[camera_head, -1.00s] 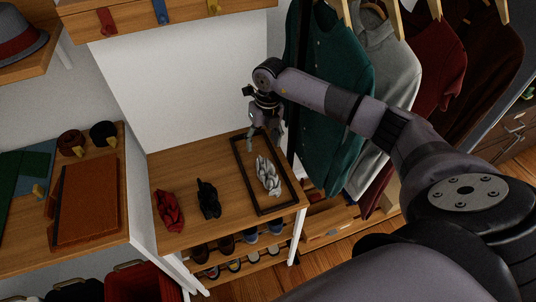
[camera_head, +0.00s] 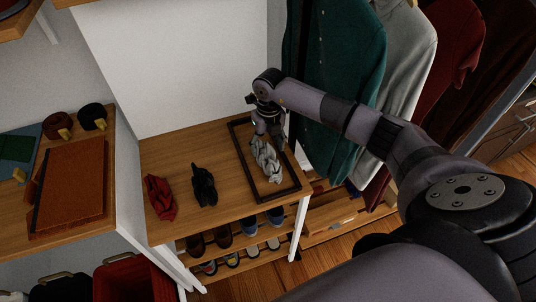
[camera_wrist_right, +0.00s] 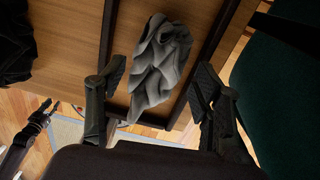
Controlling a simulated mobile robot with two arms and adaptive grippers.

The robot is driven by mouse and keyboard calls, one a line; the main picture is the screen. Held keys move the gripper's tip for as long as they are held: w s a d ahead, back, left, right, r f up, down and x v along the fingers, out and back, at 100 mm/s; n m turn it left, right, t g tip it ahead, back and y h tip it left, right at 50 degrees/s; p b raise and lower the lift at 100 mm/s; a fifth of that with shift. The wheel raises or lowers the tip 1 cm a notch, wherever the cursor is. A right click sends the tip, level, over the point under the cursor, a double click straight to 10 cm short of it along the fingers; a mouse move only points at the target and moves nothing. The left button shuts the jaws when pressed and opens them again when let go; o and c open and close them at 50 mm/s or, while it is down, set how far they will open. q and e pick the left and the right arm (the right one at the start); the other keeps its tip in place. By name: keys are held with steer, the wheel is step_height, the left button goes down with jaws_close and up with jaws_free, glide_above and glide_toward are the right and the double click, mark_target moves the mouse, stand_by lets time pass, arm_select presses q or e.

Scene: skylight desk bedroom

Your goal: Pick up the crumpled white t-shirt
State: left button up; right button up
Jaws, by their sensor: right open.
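The crumpled white t-shirt (camera_head: 268,163) looks pale grey and lies inside a dark rectangular frame (camera_head: 235,137) on the wooden shelf top. It also shows in the right wrist view (camera_wrist_right: 160,62). My right gripper (camera_head: 270,134) is over the far end of the shirt, pointing down. In the right wrist view the gripper (camera_wrist_right: 158,82) is open, with a finger on each side of the shirt. I cannot tell whether the fingers touch it.
A red crumpled cloth (camera_head: 160,198) and a black one (camera_head: 204,186) lie left of the frame. Hanging clothes, nearest a green shirt (camera_head: 335,85), are close to the right of my arm. Shoes (camera_head: 222,235) stand on racks below.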

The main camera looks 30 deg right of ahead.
step_height(320, 180, down, 6)
steer(key=b, duration=0.3)
steer(key=shift+a+r+b, duration=0.15)
steer(key=shift+r+b, duration=0.1)
steer(key=shift+b, duration=0.15)
steer(key=shift+r, duration=0.1)
steer(key=c, duration=0.9)
